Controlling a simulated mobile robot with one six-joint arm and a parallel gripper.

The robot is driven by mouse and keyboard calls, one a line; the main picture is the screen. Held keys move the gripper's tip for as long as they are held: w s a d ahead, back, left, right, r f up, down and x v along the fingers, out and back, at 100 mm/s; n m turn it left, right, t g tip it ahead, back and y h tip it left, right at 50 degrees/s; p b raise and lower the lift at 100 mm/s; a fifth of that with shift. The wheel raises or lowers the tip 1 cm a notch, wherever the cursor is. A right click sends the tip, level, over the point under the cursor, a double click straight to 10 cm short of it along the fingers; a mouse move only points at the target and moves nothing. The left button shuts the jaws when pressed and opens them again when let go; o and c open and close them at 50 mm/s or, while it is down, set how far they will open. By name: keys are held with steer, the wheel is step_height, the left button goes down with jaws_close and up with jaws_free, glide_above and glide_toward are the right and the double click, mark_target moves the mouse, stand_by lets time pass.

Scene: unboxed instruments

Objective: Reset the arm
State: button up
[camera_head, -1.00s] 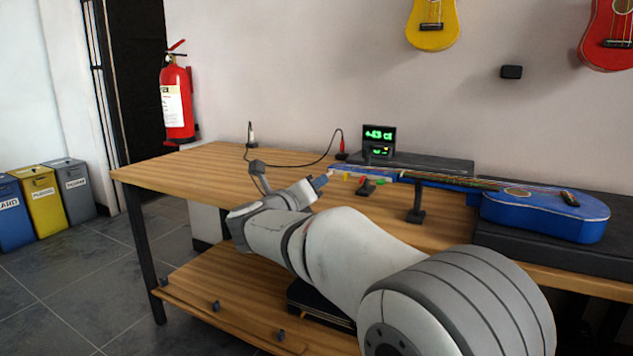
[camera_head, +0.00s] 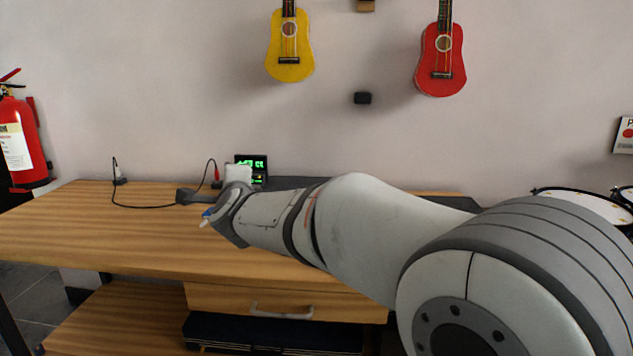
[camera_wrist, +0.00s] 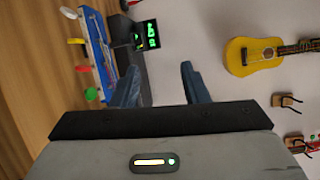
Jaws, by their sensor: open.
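My arm reaches from the lower right across the workbench in the head view, and it covers most of the right part of the bench. My gripper shows in the wrist view (camera_wrist: 162,85), with its two blue fingers apart and nothing between them. In the head view its end is at the left of the arm and mostly hidden. The blue guitar's headstock (camera_wrist: 98,45) with coloured pegs is beyond the left finger in the wrist view, apart from it. In the head view the guitar is hidden behind my arm.
The wooden workbench (camera_head: 60,225) is bare at the left. A tuner with a green display (camera_head: 252,161) stands at the back with a black cable (camera_head: 145,206). Yellow (camera_head: 290,55) and red (camera_head: 440,62) guitars hang on the wall. A fire extinguisher (camera_head: 20,140) hangs at far left.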

steer(key=s+d+r+n+g+p, duration=0.2)
steer(key=s+d+n+g+p, duration=0.1)
steer(key=s+d+n+p, duration=0.4)
steer(key=s+d+r+n+g+p, duration=0.2)
steer(key=s+d+n+g+p, duration=0.15)
steer(key=d+p, duration=0.45)
steer(key=s+d+f+n+g+h+p, duration=0.1)
steer(key=s+d+n+g+h+p, duration=0.4)
steer(key=s+d, duration=1.2)
steer(key=s+g+p, duration=0.2)
steer(key=s+p, duration=0.1)
steer(key=shift+s+d+n, duration=0.35)
jaws_close()
